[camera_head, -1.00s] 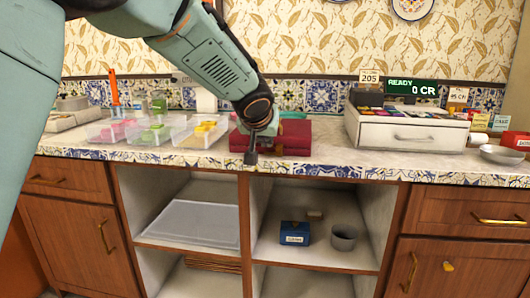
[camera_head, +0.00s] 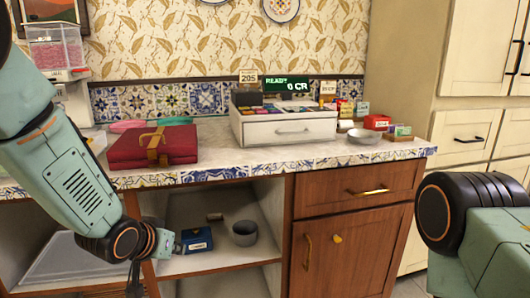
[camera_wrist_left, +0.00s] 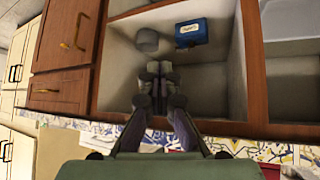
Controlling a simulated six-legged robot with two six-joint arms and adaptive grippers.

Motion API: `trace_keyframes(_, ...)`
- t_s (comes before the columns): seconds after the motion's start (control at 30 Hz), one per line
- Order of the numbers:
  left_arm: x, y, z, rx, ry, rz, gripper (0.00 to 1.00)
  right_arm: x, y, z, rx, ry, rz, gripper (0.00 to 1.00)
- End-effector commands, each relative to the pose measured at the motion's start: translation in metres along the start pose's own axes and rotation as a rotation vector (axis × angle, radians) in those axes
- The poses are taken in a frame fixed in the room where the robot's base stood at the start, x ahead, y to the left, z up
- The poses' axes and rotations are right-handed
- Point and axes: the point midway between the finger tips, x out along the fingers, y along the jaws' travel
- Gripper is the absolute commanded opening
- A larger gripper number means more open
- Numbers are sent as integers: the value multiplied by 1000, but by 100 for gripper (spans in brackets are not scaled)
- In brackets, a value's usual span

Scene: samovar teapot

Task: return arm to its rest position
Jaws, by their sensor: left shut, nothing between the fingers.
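My left arm (camera_head: 70,190) comes in from the left and hangs down in front of the open shelves. In the left wrist view the fingers (camera_wrist_left: 159,70) are together and empty, pointing towards the shelf opening. Beyond the fingertips are a grey cup (camera_wrist_left: 147,40) and a blue box (camera_wrist_left: 191,33), apart from them. My right arm (camera_head: 470,225) shows at the right edge; its gripper is out of view.
The counter edge (camera_head: 260,167) runs above the shelves. A red case (camera_head: 135,150) and a white drawer unit (camera_head: 260,130) stand on it. In the head view, the blue box (camera_head: 197,240) and grey cup (camera_head: 244,234) sit on the shelf. A wooden cabinet door (camera_head: 355,250) is shut.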

Motion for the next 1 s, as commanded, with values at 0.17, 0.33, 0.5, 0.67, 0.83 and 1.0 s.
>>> trace_keyframes(0.17,-9,4,120,-47,-168,-23,0,-26,0,0,0,0,0,44)
trace_keyframes(0.33,-44,5,225,-89,-351,-75,0,-46,0,0,0,0,0,44)
trace_keyframes(0.5,-100,10,315,-144,-560,-124,0,-65,0,0,0,0,0,44)
trace_keyframes(0.67,-141,20,370,-162,-716,-126,0,-79,-1,0,0,0,0,44)
trace_keyframes(0.83,-154,23,390,-166,-771,-123,0,-83,-1,0,0,0,0,44)
trace_keyframes(1.0,-154,23,392,-166,-774,-123,0,-82,-1,0,0,0,0,44)
